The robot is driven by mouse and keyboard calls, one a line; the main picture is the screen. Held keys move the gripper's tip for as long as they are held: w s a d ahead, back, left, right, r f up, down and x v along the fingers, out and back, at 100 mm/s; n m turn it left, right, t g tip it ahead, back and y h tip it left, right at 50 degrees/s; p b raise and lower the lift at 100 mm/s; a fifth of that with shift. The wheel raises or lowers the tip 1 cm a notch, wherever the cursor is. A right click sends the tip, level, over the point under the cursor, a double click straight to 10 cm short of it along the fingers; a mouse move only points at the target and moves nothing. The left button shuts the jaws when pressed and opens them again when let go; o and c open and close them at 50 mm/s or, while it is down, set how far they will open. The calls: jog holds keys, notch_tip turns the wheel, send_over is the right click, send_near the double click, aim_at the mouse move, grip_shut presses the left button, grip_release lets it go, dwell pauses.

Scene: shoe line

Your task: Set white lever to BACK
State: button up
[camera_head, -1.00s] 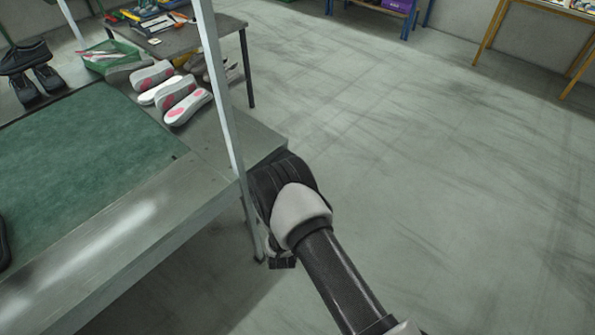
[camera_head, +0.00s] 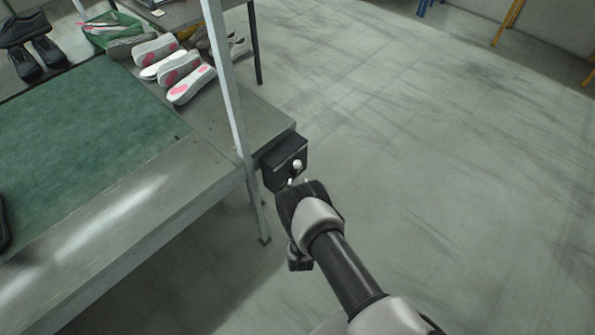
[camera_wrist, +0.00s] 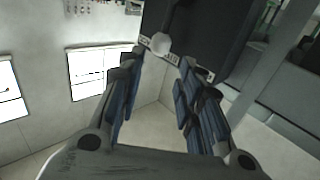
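The white lever (camera_head: 297,164) has a round white knob and sticks out of a black box (camera_head: 284,160) fixed at the corner of the green-topped bench. In the wrist view the white knob (camera_wrist: 161,43) shows at the top middle, beyond my fingertips, against the dark box face (camera_wrist: 200,32). Small white labels flank the knob there, too small to read surely. My gripper (camera_wrist: 155,85) is open, its two blue-padded fingers apart with nothing between them. In the head view my gripper (camera_head: 298,185) is just below and in front of the box, partly hidden by my wrist.
A grey metal post (camera_head: 228,90) rises beside the box at the bench (camera_head: 200,165) corner. Shoes with pink and white soles (camera_head: 180,72) lie on the bench. A green crate (camera_head: 112,28) stands behind them. The floor at the right is clear.

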aim_at(297, 167)
jog(key=w+b, duration=0.1)
jog(key=w, duration=0.5)
jog(key=w+a+b, duration=0.1)
jog(key=w, duration=0.1)
jog(key=shift+w+b, duration=0.35)
jog(key=shift+w, duration=0.05)
jog(key=shift+c, duration=0.5)
grip_shut()
